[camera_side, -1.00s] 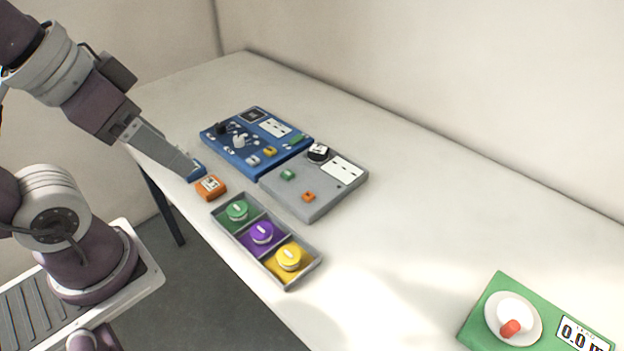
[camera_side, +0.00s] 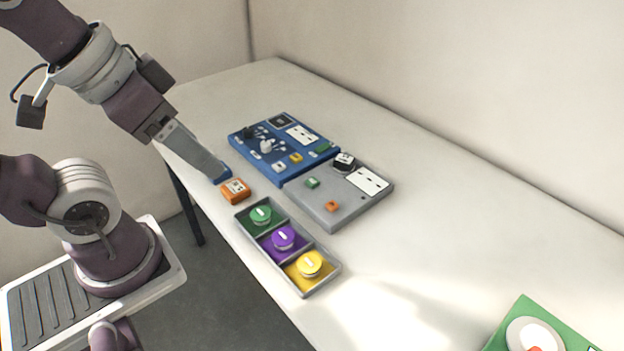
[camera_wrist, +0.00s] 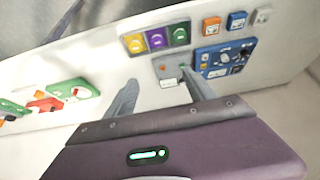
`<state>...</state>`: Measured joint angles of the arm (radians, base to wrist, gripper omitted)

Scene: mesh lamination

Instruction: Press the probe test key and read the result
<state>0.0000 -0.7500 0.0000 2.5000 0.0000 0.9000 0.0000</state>
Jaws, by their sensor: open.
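My gripper (camera_wrist: 158,92) is open and empty in the wrist view, its two fingers apart above the table. In the side view my gripper (camera_side: 214,176) overlaps a small blue block; I cannot tell whether they touch. An orange block (camera_side: 235,191) with a white label sits beside the blue block (camera_side: 225,173). A blue board (camera_side: 285,147) carries dark and white parts, a yellow key and a white label. A grey board (camera_side: 345,197) adjoins it, with a green key (camera_side: 312,183) and an orange key (camera_side: 332,206). No key is legibly marked as the probe test key.
A three-part tray (camera_side: 325,284) holds green, purple and yellow round pieces near the front edge. A green board (camera_side: 515,310) with a white disc is cut off at lower right. The table's middle right is clear. A wall runs along the back.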

